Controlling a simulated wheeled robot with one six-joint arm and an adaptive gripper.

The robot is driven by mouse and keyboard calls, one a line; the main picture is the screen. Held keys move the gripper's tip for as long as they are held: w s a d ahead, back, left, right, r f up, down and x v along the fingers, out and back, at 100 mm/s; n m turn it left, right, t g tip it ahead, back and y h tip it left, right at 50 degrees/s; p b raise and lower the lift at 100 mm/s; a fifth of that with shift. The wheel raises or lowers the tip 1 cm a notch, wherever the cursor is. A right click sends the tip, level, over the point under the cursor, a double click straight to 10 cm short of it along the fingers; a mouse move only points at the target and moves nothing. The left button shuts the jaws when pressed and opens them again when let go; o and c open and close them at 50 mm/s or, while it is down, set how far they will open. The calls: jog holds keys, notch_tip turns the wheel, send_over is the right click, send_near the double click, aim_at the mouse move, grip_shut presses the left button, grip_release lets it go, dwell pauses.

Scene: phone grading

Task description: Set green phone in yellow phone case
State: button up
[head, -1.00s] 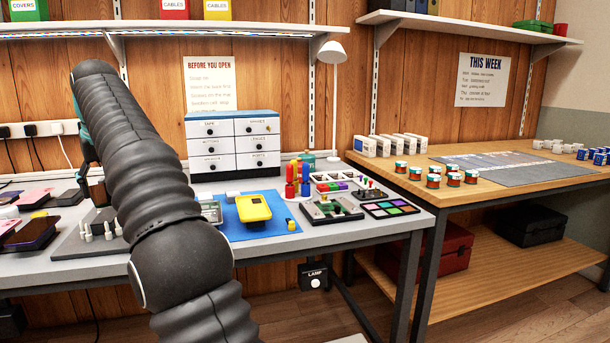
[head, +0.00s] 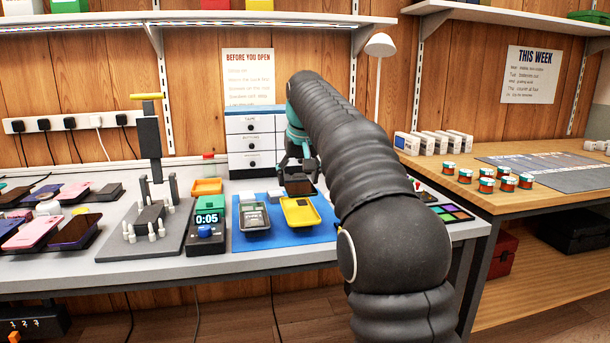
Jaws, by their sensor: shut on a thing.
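My gripper (head: 297,166) is at the back of the blue mat, partly hidden by my arm. It is shut on a dark, flat phone (head: 299,187), held upright or tilted; no green shows on the side facing me. The yellow phone case (head: 308,226) lies open side up on the blue mat (head: 283,239), like a shallow tray. The held phone is just above and behind the case's far edge in the picture. I cannot tell whether they touch.
A grey tray-like item (head: 254,222) lies left of the yellow case. A timer reading 0:05 (head: 207,228), an orange tray (head: 207,186) and a press-like stand (head: 152,205) are further left. Several phones (head: 30,232) lie at far left. A drawer unit (head: 250,140) stands behind.

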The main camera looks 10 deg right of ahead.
aim_at(301, 186)
jog(key=shift+s+d+f, duration=0.1)
jog(key=shift+s+f, duration=0.05)
jog(key=shift+f, duration=0.2)
jog(key=shift+f+b, duration=1.75)
jog(key=shift+f, duration=0.25)
jog(key=shift+s+p, duration=0.15)
jog(key=shift+p, duration=0.3)
jog(key=shift+f, duration=0.4)
dwell(1.3)
jog(key=o, duration=1.3)
jog(key=shift+o, duration=0.2)
jog(key=shift+r+p, duration=0.7)
jog(key=shift+p, duration=0.35)
